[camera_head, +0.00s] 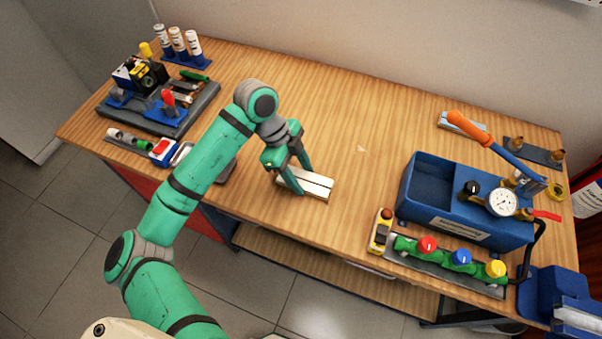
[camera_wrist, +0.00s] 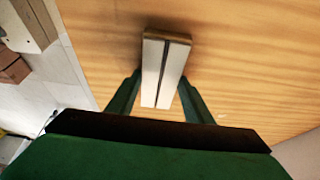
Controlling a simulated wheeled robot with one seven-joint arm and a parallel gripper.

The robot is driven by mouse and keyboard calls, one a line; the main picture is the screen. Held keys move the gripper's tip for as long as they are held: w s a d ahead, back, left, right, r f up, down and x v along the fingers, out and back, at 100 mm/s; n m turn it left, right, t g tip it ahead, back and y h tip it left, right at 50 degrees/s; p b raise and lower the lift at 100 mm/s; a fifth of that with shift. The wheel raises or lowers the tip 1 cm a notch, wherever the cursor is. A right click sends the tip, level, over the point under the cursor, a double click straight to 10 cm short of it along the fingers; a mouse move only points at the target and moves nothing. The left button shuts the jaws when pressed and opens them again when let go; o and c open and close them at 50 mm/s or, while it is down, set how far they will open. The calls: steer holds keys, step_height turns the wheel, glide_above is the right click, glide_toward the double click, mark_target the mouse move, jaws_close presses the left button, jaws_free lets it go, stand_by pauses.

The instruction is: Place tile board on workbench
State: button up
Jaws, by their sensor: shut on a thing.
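The tile board (camera_head: 318,187) is a small white block with a dark lengthwise groove. It is at the middle of the wooden workbench (camera_head: 345,130), near the front edge. My gripper (camera_head: 294,184) comes down over its left end, with one finger on each side. In the wrist view the tile board (camera_wrist: 163,70) lies between the two fingertips of my gripper (camera_wrist: 160,88), shut on it. The wood of the workbench (camera_wrist: 245,60) is right behind it. I cannot tell whether the board touches the surface or is slightly above it.
A blue pump box (camera_head: 425,190) with a gauge and orange lever stands right. A valve manifold (camera_head: 450,263) and a yellow device (camera_head: 381,231) sit at the front right. A tool tray (camera_head: 180,125) and white bottles (camera_head: 178,42) stand left. The bench middle behind the board is clear.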

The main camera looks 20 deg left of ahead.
steer(key=o, duration=1.2)
steer(key=shift+f, duration=0.1)
steer(key=v, duration=1.2)
steer(key=shift+a, duration=0.1)
